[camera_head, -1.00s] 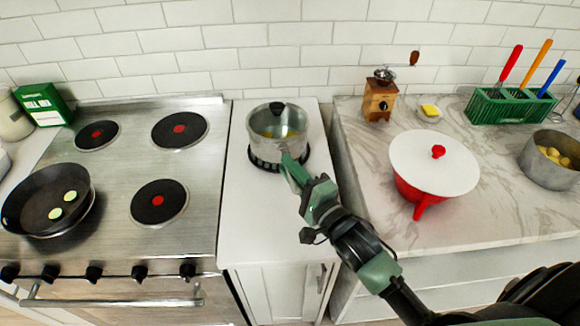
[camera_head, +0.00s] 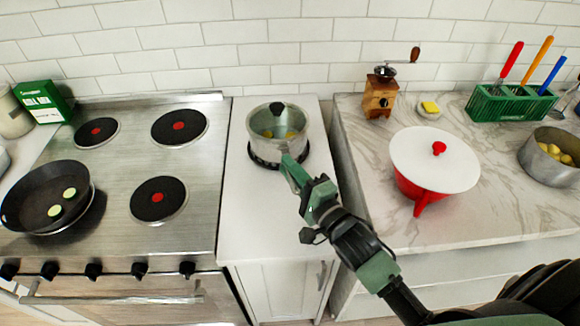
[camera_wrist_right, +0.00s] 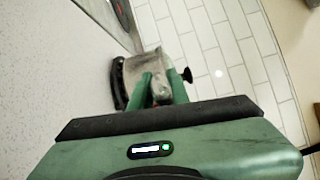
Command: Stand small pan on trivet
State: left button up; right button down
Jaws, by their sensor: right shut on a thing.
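The small pan (camera_head: 268,146) is a silver pot with a clear lid with a black knob, and yellowish pieces show inside. It stands upright over the black round trivet (camera_head: 257,161) on the white counter between stove and marble top. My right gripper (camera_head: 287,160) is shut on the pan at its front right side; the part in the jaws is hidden. In the right wrist view the pan (camera_wrist_right: 165,66) lies beyond the green fingers, with the dark trivet (camera_wrist_right: 118,84) along its base. I cannot tell if the pan's base touches the trivet fully. My left gripper is not in view.
A stove (camera_head: 115,215) with a black frying pan (camera_head: 45,198) is on the left. On the marble counter (camera_head: 475,210) to the right are a red pan with a white lid (camera_head: 435,165), a coffee grinder (camera_head: 381,95) and a silver pot (camera_head: 548,165). Tiled wall stands behind.

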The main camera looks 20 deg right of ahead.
jog(key=shift+r, duration=0.2)
jog(key=c, duration=1.3)
grip_release()
jog(key=shift+s+f, duration=0.15)
jog(key=shift+f, duration=0.25)
jog(key=shift+s+d, duration=0.1)
jog(key=shift+s, duration=0.35)
jog(key=b+v, duration=0.1)
jog(key=v, duration=0.2)
jog(key=b+v, duration=0.1)
jog(key=v, duration=0.2)
jog(key=shift+s+d+r, duration=0.1)
jog(key=shift+s+r, duration=0.15)
jog(key=shift+s, duration=0.15)
